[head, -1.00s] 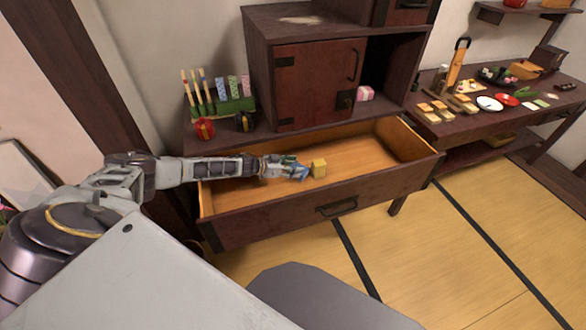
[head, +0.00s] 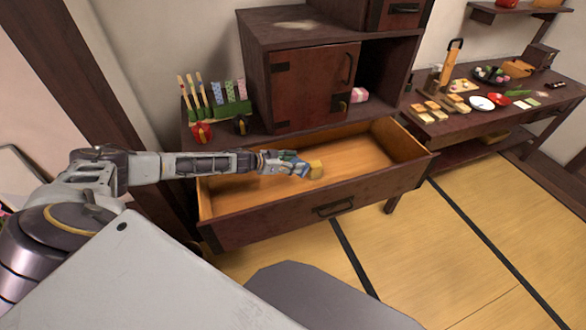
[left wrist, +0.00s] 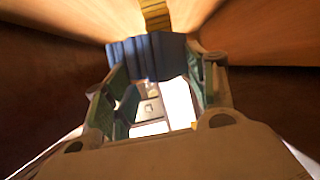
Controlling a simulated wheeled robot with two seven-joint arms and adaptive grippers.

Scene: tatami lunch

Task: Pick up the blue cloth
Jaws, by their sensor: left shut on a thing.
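My left gripper (head: 298,167) is inside the open drawer (head: 270,225), near its middle. In the left wrist view the gripper (left wrist: 157,72) has its two green-padded fingers on either side of the blue cloth (left wrist: 146,55), which lies across the fingertips with ribbed folds. It is shut on the cloth. In the head view the cloth is small and hard to separate from the fingers. A yellow cloth or block (head: 315,170) lies just beyond the fingertips, partly covered by them; it also shows in the left wrist view (left wrist: 155,15). My right gripper is not in view.
The drawer walls surround the gripper; its right part is bare. Above stands a cabinet (head: 312,88). A green rack (head: 215,105) with sticks and patterned items, a red pot (head: 201,132) and a dark pot (head: 241,125) stand left of it. A side table (head: 450,125) holds food.

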